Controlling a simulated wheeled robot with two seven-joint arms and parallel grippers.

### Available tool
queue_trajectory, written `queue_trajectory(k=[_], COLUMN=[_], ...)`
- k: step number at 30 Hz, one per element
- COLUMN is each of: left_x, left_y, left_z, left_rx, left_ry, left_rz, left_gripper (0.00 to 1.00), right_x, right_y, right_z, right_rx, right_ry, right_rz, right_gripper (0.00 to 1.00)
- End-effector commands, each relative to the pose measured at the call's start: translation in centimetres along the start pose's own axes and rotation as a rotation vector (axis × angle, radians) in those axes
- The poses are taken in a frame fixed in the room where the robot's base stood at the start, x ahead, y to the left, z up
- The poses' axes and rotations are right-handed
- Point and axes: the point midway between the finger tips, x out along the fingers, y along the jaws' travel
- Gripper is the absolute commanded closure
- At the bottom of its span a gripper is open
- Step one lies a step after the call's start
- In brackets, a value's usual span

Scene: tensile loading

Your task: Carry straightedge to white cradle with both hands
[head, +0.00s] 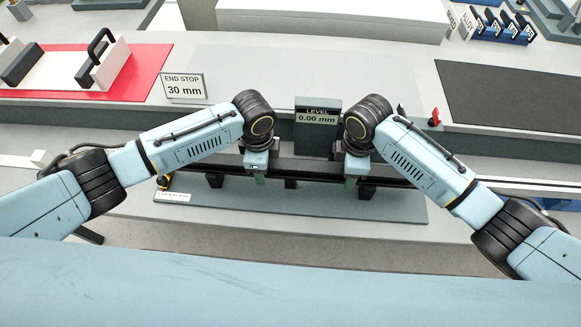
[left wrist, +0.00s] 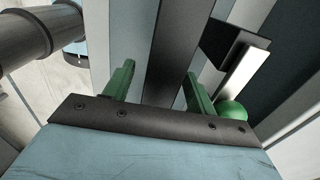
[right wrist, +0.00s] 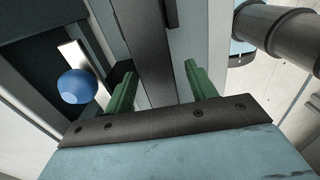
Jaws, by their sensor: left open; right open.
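The straightedge is a long dark bar (head: 305,170) lying nearly level across the middle of the head view, above a grey base plate. My left gripper (head: 260,180) is at its left part and my right gripper (head: 350,182) is at its right part. In the left wrist view the bar (left wrist: 181,50) runs between two open green fingers. In the right wrist view the bar (right wrist: 148,50) also runs between open green fingers. Neither gripper is closed on it. I cannot tell which thing is the white cradle.
A level display (head: 317,118) reading 0.00 mm stands behind the bar, between my arms. An end stop sign (head: 184,86) reads 30 mm. A red mat (head: 148,72) with a white block and black handles lies back left. A dark mat (head: 515,95) lies right.

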Motion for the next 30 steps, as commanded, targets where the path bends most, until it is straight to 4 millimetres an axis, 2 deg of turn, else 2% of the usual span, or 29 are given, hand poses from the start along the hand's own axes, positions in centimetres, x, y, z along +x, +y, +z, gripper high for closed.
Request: queue_trajectory(k=[3, 15, 30], left_x=[-0.01, -0.04, -0.05], left_y=[0.01, 0.0, -0.01], left_z=[-0.02, -0.01, 0.01], left_rx=[0.0, 0.0, -0.001], left_ry=[0.0, 0.0, 0.0], left_rz=[0.0, 0.0, 0.0], left_gripper=[0.46, 0.99, 1.0], right_x=[-0.02, -0.06, -0.08], right_y=[0.0, 0.01, 0.03], right_z=[-0.01, 0.0, 0.02], right_rx=[0.0, 0.0, 0.0], right_ry=[0.0, 0.0, 0.0], right_rz=[0.0, 0.0, 0.0], right_gripper=[0.46, 0.99, 1.0])
